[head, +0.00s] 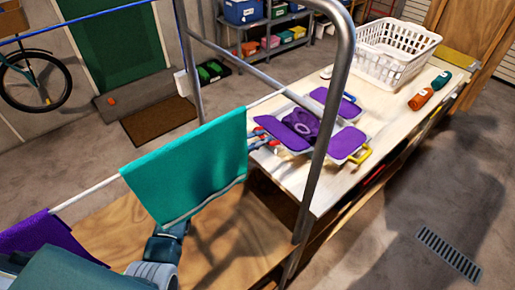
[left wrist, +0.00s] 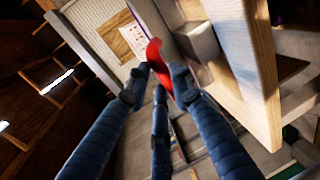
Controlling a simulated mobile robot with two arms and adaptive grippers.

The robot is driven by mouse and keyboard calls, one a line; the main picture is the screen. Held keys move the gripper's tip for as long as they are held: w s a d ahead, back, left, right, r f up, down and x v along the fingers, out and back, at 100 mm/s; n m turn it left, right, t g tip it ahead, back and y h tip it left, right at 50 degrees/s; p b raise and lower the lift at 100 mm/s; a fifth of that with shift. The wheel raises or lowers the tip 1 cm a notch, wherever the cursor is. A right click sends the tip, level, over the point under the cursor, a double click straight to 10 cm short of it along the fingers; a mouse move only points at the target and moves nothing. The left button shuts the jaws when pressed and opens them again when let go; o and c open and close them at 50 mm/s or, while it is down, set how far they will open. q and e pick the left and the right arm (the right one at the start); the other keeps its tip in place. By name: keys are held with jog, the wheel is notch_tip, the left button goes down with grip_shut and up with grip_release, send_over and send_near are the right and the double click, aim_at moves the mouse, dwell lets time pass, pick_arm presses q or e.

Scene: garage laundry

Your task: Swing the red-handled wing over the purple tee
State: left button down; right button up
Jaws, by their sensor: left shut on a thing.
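The purple tee (head: 302,122) lies on the pale folding board (head: 318,128) on the table, with purple cloth across its middle and its side panels. The near-left wing (head: 281,134) carries purple cloth and looks flat or nearly flat. My left gripper (head: 263,142) is at the board's left edge, partly hidden by the hanging teal towel. In the left wrist view its fingers (left wrist: 160,82) are closed around the red handle (left wrist: 155,58). A yellow handle (head: 361,155) is on the board's right side. My right gripper is not in view.
The teal towel (head: 190,165) and a purple cloth (head: 40,235) hang on a rail before the table. A grey metal post (head: 325,140) stands in front of the board. A white basket (head: 385,52) and orange (head: 421,99) and teal (head: 441,80) bottles stand at the table's far end.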

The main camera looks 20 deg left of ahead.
pick_arm(q)
jog(key=r, duration=0.1)
jog(key=w, duration=0.1)
jog(key=r, duration=0.1)
jog(key=shift+w+d+r, duration=0.15)
jog(key=shift+d+r, duration=0.2)
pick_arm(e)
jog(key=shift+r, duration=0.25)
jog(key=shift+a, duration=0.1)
pick_arm(q)
jog(key=c, duration=1.5)
grip_release()
jog(key=shift+f, duration=0.1)
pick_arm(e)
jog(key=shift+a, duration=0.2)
pick_arm(q)
jog(key=shift+a, duration=0.1)
jog(key=v, duration=1.2)
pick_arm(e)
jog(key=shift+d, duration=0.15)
